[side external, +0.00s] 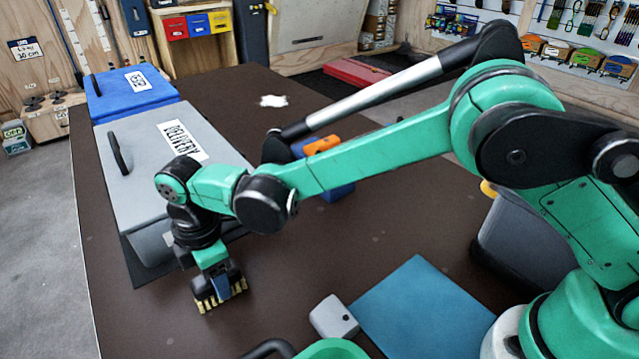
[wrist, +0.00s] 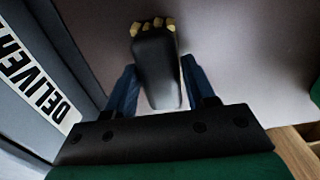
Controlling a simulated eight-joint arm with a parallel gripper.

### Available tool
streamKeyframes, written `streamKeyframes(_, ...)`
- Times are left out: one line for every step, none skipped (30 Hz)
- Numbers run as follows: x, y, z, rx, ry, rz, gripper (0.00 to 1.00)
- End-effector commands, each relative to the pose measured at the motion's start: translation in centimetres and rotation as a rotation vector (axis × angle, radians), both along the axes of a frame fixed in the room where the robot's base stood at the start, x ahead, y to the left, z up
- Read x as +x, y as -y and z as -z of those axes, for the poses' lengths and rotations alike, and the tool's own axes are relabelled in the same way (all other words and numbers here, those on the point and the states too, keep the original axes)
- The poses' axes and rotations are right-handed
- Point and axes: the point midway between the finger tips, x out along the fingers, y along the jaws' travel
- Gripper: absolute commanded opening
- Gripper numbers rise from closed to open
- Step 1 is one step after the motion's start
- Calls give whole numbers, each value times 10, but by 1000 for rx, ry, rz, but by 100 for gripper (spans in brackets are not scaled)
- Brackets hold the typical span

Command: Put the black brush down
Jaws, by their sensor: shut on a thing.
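The black brush (wrist: 157,68) with pale yellow bristle tufts is between the blue fingers of my gripper (wrist: 158,88) in the wrist view. My gripper is shut on its black body. In the side view my gripper (side external: 222,283) points down over the brown table, in front of the grey delivery box. The brush's yellow bristles (side external: 208,304) show below the fingers, at or just above the table top; I cannot tell whether they touch it. Part of the black body is hidden by the fingers.
The grey box (side external: 135,185) with a DELIVERY label stands close behind my gripper, on a dark mat. A blue box (side external: 125,100) stands beyond it. A teal mat (side external: 425,310) and a grey block (side external: 334,317) lie to the right. The table around the brush is clear.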

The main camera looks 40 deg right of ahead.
Motion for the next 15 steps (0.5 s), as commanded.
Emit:
streamKeyframes(0,0,1,0,0,0,0)
streamKeyframes(0,0,2,0,0,0,0)
streamKeyframes(0,0,2,0,0,0,57)
streamKeyframes(0,0,2,0,0,0,66)
streamKeyframes(0,0,2,0,0,0,74)
streamKeyframes(0,0,2,0,0,0,80)
streamKeyframes(0,0,2,0,0,0,80)
streamKeyframes(0,0,2,0,0,0,80)
streamKeyframes(0,0,2,0,0,0,80)
streamKeyframes(0,0,2,0,0,0,80)
streamKeyframes(0,0,2,0,0,0,80)
streamKeyframes(0,0,2,0,0,0,80)
streamKeyframes(0,0,2,0,0,0,80)
streamKeyframes(0,0,2,0,0,0,80)
streamKeyframes(0,0,1,0,0,0,80)
